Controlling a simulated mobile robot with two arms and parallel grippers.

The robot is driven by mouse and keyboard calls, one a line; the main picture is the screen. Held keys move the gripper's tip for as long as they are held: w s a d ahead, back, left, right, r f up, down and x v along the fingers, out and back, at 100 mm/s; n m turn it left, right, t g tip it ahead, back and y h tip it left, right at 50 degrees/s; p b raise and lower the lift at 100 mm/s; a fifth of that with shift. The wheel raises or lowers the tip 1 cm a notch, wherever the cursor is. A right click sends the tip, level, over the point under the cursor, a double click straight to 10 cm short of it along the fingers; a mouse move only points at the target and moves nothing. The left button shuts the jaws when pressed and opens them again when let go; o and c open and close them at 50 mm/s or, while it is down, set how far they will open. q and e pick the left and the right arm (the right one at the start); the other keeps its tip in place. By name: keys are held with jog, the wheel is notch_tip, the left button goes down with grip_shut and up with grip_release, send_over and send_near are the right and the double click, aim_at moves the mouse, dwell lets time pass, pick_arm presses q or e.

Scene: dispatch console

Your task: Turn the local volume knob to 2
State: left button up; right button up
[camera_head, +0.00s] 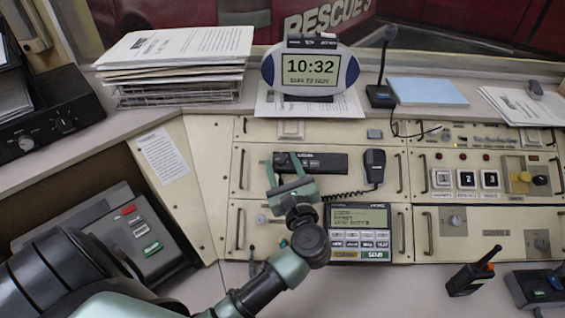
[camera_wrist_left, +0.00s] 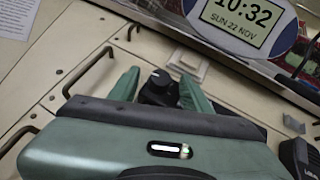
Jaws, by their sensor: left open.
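A black knob (camera_wrist_left: 160,79) shows between the two green fingers of my left gripper (camera_wrist_left: 158,86) in the left wrist view. Its label and pointer setting cannot be read. In the head view my left gripper (camera_head: 287,166) is over the left end of a black radio unit (camera_head: 328,163) on the beige console panel, and it largely hides that end. The fingers are open, one on each side of the knob; I cannot tell whether they touch it. My right gripper is not in view.
A handset (camera_head: 374,167) with a coiled cord hangs right of the radio. A display unit (camera_head: 360,225) with keys sits below. Metal handles (camera_head: 241,169) stick out of the panels. A clock (camera_head: 311,72), desk microphone (camera_head: 380,92) and paper stack (camera_head: 178,75) stand on the ledge behind.

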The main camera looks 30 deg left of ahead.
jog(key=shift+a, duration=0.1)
pick_arm(q)
jog(key=c, duration=0.9)
grip_shut()
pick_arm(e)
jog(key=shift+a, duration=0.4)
